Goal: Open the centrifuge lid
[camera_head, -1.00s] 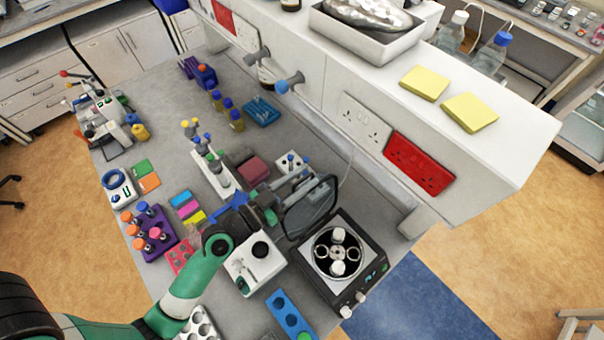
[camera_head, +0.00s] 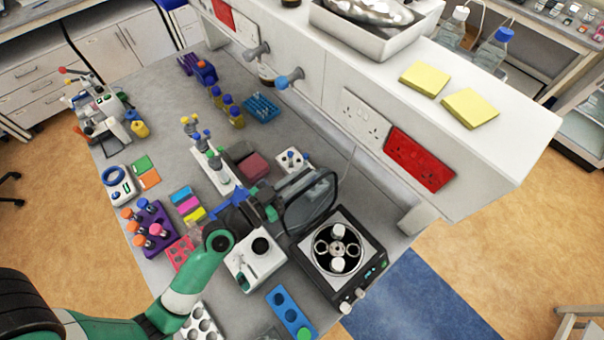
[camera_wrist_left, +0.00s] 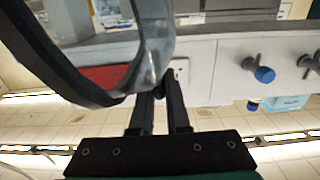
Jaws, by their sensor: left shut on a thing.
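The centrifuge (camera_head: 352,291) is a dark box with a light top plate at the front right of the bench. Its bowl is uncovered and the rotor (camera_head: 338,248) with white-capped tubes shows. The round see-through lid (camera_head: 334,196) with a dark rim stands raised and steeply tilted at the bowl's left-back side. My left gripper (camera_head: 284,196) is at the lid's far-left edge, partly hidden behind the arm and lid. In the left wrist view the fingers (camera_wrist_left: 166,92) are close together at the rim of the lid (camera_wrist_left: 148,65), shut on it. My right gripper is not in view.
A white device (camera_head: 255,267) stands under my left forearm, beside the centrifuge. A blue tube rack (camera_head: 285,306) is in front. A purple tube rack (camera_head: 153,252) and a white pipette stand (camera_head: 228,184) are further left. The shelf wall (camera_head: 415,165) rises behind.

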